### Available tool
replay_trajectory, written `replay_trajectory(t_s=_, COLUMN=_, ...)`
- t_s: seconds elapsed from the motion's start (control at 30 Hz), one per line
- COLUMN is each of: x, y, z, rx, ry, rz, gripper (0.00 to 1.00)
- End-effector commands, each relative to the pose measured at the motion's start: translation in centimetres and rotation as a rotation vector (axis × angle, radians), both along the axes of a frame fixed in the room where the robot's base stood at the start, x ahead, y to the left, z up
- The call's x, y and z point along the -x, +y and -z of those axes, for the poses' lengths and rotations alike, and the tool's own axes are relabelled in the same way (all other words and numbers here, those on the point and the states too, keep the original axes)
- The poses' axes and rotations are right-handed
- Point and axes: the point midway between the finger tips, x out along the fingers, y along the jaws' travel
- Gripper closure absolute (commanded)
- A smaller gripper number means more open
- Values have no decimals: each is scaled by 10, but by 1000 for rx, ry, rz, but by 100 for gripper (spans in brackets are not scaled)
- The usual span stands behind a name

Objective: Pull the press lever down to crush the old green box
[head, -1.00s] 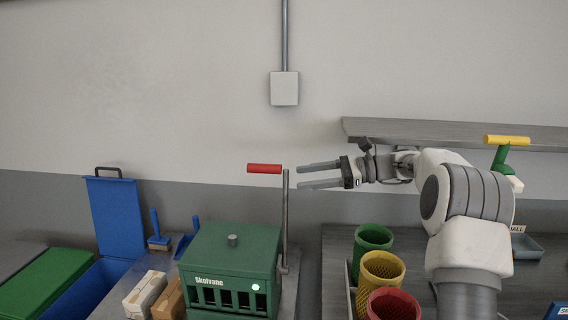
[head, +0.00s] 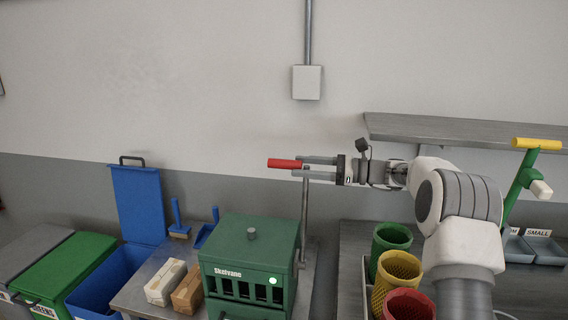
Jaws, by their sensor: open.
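The green press box (head: 252,262), marked "Skelvane", stands on the metal table with a lit white spot on its front. Its upright grey lever (head: 304,215) rises at its right side and ends in a red handle (head: 283,163) pointing left. My gripper (head: 300,168) comes in from the right, level with the handle, its two fingers apart. The fingertips are at the handle's right end, where it meets the lever top. Whether they touch it I cannot tell. The old green box is not clearly visible; the inside of the press is dark behind its slots.
Two small boxes (head: 164,282) and (head: 188,290) lie left of the press. An open blue bin (head: 108,280) and a green-lidded bin (head: 65,268) stand further left. Green, yellow and red mesh cups (head: 391,238) stand right. A shelf (head: 460,132) is on the wall behind my arm.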

Motion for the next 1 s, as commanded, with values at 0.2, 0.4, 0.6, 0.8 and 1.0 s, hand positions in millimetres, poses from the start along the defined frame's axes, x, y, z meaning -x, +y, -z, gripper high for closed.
replay_trajectory(t_s=0.2, x=-7, y=38, z=-1, rx=0, ry=1, rz=-2, gripper=38)
replay_trajectory(t_s=0.4, x=-10, y=52, z=0, rx=0, ry=0, rz=1, gripper=38)
replay_trajectory(t_s=0.6, x=-11, y=54, z=0, rx=0, ry=0, rz=1, gripper=38)
replay_trajectory(t_s=0.8, x=-11, y=54, z=0, rx=0, ry=0, rz=0, gripper=56)
replay_trajectory(t_s=1.0, x=-11, y=54, z=0, rx=0, ry=0, rz=0, gripper=92)
